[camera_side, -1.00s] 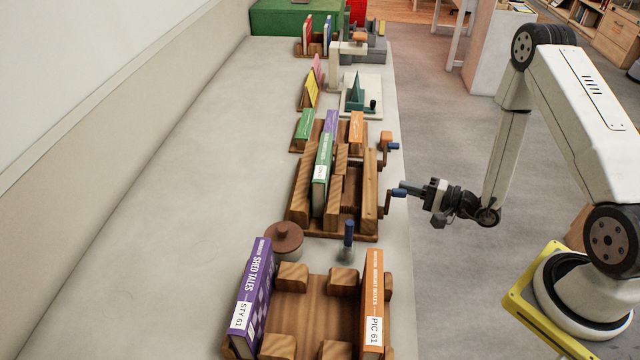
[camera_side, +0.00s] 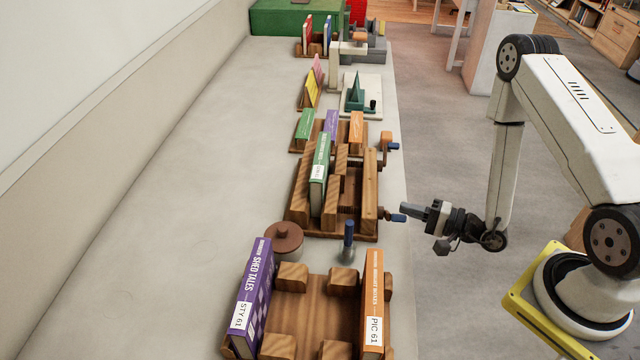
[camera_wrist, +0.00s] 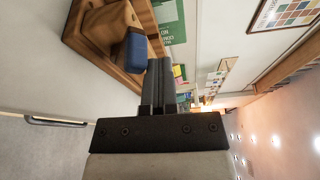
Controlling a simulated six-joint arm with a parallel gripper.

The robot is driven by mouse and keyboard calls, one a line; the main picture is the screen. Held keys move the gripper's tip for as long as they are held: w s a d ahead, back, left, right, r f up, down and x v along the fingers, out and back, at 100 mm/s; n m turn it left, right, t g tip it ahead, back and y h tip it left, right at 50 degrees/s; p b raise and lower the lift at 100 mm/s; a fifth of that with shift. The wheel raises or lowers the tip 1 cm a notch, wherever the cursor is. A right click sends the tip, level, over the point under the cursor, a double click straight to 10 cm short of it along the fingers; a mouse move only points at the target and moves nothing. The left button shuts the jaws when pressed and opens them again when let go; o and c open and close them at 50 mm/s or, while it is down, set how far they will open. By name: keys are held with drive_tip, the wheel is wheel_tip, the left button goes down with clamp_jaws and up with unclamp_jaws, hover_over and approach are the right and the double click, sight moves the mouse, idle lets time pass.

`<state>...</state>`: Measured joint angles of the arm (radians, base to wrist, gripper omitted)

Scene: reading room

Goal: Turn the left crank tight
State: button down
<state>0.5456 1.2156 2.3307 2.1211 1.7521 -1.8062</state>
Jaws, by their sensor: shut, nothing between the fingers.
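A wooden book press (camera_side: 299,198) holds an upright green book (camera_side: 320,172). Two cranks with blue handles are on its right side. The nearer crank's blue handle (camera_side: 398,218) points outward, to the right. The farther crank's blue handle (camera_side: 393,146) is higher in the picture. My gripper (camera_side: 406,208) is shut and empty, just above and beside the nearer handle. In the wrist view the shut fingertips (camera_wrist: 160,63) are close beside a blue handle (camera_wrist: 135,48) on a brown wooden crank (camera_wrist: 105,24). Whether they touch is unclear.
A wooden cradle (camera_side: 315,300) with a purple book (camera_side: 250,295) and an orange book (camera_side: 372,300) stands in front. A brown-lidded pot (camera_side: 284,238) and a blue-handled tool (camera_side: 348,240) stand between it and the press. The table's left side is clear.

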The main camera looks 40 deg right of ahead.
drive_tip(key=shift+s+a+f, duration=0.5)
drive_tip(key=shift+f, duration=0.05)
drive_tip(key=shift+s+a+f, duration=0.1)
drive_tip(key=shift+s, duration=0.05)
idle(0.5)
drive_tip(key=shift+w+d+r, duration=0.95)
drive_tip(key=shift+r, duration=1.05)
drive_tip(key=s+d+f, duration=0.3)
drive_tip(key=s+d, duration=0.2)
drive_tip(key=s, duration=0.2)
drive_tip(key=shift+s+d, duration=0.25)
drive_tip(key=shift+s, duration=0.15)
